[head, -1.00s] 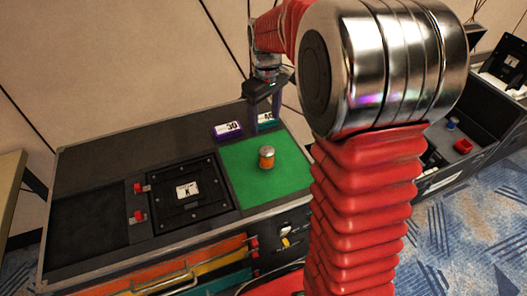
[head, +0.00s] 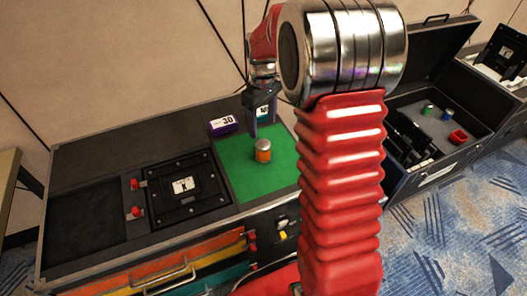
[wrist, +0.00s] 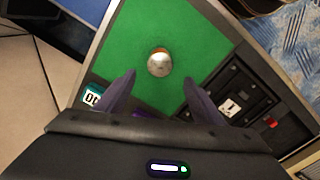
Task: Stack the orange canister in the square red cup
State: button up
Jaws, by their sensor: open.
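The orange canister (head: 263,151) with a silver lid stands upright on the green mat (head: 240,180). In the wrist view its round silver top (wrist: 159,64) shows from above, just beyond my fingertips and between their lines. My gripper (wrist: 160,80) is open and empty, its two dark fingers spread wide. In the head view my gripper (head: 256,122) hangs close behind the canister, partly hidden by my arm. The square red cup (head: 458,137) sits in the open black case at the right, near a blue and a green piece.
A purple box marked 30 (head: 223,124) and a teal box (head: 263,111) stand behind the mat. A black panel with red latches (head: 180,186) lies left of it. The open case (head: 425,175) has a raised lid and a low rim.

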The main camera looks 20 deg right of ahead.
send_over(263, 143)
jog(key=shift+a+f, duration=0.1)
jog(key=shift+f, duration=2.25)
jog(key=shift+f, duration=2.6)
jog(key=shift+c, duration=0.6)
jog(key=c, duration=1.1)
jog(key=shift+r, duration=0.1)
notch_tip(263, 143, up, 10)
jog(key=shift+f, duration=0.1)
